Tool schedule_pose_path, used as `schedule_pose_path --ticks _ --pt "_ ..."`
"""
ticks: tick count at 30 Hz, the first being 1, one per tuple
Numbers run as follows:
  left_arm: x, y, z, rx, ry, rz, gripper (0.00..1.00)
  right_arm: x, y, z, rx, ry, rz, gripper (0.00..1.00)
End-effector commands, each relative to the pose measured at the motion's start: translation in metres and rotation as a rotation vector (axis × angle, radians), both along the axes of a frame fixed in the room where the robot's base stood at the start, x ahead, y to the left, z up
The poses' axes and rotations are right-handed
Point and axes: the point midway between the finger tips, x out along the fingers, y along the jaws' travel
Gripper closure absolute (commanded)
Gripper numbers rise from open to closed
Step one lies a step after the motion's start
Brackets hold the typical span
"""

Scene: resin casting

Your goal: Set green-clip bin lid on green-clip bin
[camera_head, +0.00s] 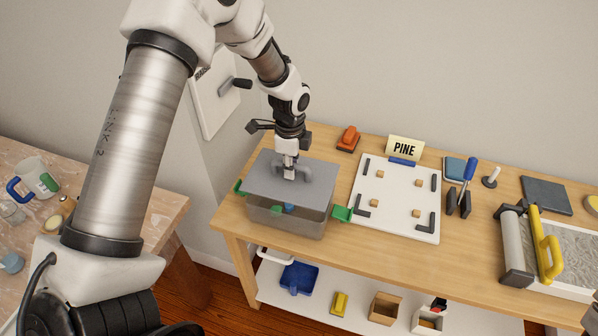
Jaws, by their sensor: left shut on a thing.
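The green-clip bin (282,217) is a translucent grey box with a green clip at each side, standing at the left end of the wooden table. Blue and green contents show dimly through its front wall. The green-clip bin lid (262,183) is a flat grey panel with a raised handle, lying level over the top of the bin. My left gripper (290,172) points down and is shut on the lid's handle. I cannot tell whether the lid touches the bin's rim all round.
A white board (398,200) with black corner brackets and small wooden blocks lies right of the bin. A roller (515,245) is at the right. A shelf below holds a blue dustpan (299,278).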

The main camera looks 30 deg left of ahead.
Motion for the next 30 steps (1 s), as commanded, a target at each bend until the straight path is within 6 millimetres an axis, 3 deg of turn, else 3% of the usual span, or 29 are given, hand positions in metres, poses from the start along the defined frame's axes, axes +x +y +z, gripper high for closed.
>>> schedule_pose_path --ticks 8,18,30 --pt "0.000 0.000 0.003 0.000 0.001 0.002 1.00 0.000 0.000 0.010 0.000 0.000 0.000 0.60" --pt "0.000 0.000 -0.038 0.000 0.001 0.003 1.00 0.000 0.000 -0.012 0.000 0.000 0.000 0.60" --pt "0.000 0.000 -0.042 0.000 0.001 0.003 1.00 0.000 0.000 -0.012 0.000 0.000 0.000 0.60"
